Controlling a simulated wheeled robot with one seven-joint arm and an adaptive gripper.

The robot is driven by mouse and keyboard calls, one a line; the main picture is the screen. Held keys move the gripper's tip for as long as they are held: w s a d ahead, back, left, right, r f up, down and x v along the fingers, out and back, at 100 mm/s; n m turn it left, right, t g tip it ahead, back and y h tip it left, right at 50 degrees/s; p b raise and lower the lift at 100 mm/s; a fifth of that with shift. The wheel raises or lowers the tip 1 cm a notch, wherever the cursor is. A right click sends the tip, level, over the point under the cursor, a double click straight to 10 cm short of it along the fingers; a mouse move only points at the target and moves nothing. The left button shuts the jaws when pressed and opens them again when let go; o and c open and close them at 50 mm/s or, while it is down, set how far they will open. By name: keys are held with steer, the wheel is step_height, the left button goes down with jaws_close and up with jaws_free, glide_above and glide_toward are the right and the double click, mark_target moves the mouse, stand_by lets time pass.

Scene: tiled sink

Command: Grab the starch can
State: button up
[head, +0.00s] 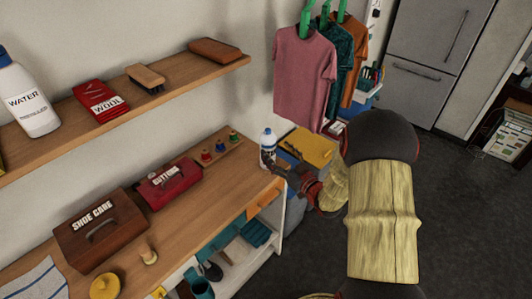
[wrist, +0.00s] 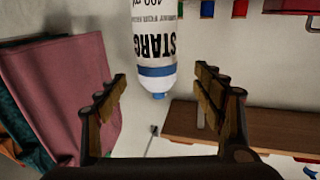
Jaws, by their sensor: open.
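The starch can (head: 267,151) is a white bottle with blue bands. It stands upright at the far right end of the wooden counter in the head view. In the wrist view the starch can (wrist: 153,45) appears upside down, with its label partly cut off by the top edge. My gripper (head: 286,172) is just right of the can in the head view. In the wrist view my gripper (wrist: 160,78) is open and empty, and the can's blue-capped end shows in the gap between the fingertips. I cannot tell whether a finger touches it.
Small coloured spools (head: 219,146) stand left of the can. A red button box (head: 170,184) and a brown shoe care box (head: 100,227) are further along the counter. A shelf (head: 180,80) runs above. Shirts (head: 305,75) hang behind. A yellow-lidded box (head: 309,146) is beyond the counter.

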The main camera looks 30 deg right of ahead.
mark_target(268, 140)
steer(key=w+b, duration=0.1)
steer(key=w, duration=0.6)
steer(key=shift+r, duration=0.1)
steer(key=shift+c, duration=0.7)
jaws_close()
stand_by(0.4)
